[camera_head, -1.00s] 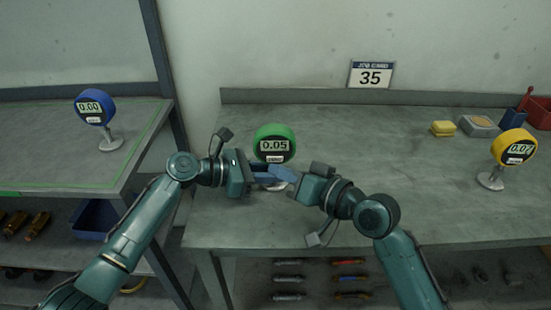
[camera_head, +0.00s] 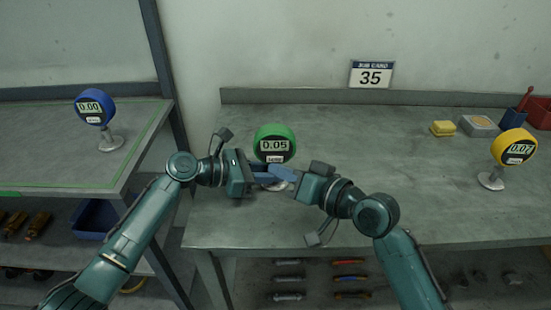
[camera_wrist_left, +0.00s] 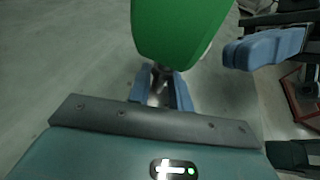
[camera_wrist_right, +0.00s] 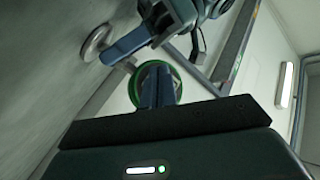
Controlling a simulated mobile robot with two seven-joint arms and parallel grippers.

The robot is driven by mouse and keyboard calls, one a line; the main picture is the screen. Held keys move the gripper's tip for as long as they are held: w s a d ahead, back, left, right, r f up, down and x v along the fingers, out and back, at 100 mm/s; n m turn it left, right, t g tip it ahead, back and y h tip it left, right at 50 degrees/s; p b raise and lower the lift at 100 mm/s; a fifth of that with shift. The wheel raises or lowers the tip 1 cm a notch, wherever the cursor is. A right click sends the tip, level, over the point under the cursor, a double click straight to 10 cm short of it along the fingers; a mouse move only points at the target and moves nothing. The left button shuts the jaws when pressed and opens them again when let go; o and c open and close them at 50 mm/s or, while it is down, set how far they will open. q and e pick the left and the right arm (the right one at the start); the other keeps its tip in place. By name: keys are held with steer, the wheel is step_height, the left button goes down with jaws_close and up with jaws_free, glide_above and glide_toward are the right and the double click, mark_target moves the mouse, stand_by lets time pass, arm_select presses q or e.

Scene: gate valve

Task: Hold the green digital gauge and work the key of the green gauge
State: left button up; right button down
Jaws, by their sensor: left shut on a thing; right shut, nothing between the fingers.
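The green digital gauge (camera_head: 275,131) stands upright on the bench, its screen reading 0.05, with a small pale key or label below the screen. My left gripper (camera_head: 262,175) comes from the left and is shut on the gauge's stem below the round body; the left wrist view shows its fingers (camera_wrist_left: 160,92) around the stem. My right gripper (camera_head: 281,174) is shut and empty, its fingertips just below the gauge face at the front right. In the right wrist view the fingers (camera_wrist_right: 157,90) overlap the green rim (camera_wrist_right: 172,72); I cannot tell whether they touch it.
A blue gauge (camera_head: 88,107) stands on the left bench and a yellow gauge (camera_head: 513,144) at the right. A yellow block (camera_head: 443,129) and a grey box (camera_head: 479,125) sit at the back right. A job card (camera_head: 371,75) reads 35. The bench between is clear.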

steer(key=shift+w, duration=0.35)
steer(key=shift+w, duration=0.4)
stand_by(0.5)
steer(key=shift+s, duration=0.8)
steer(key=shift+s+d, duration=0.2)
steer(key=shift+s, duration=2.3)
arm_select(q)
steer(key=o, duration=0.8)
steer(key=shift+o, duration=0.2)
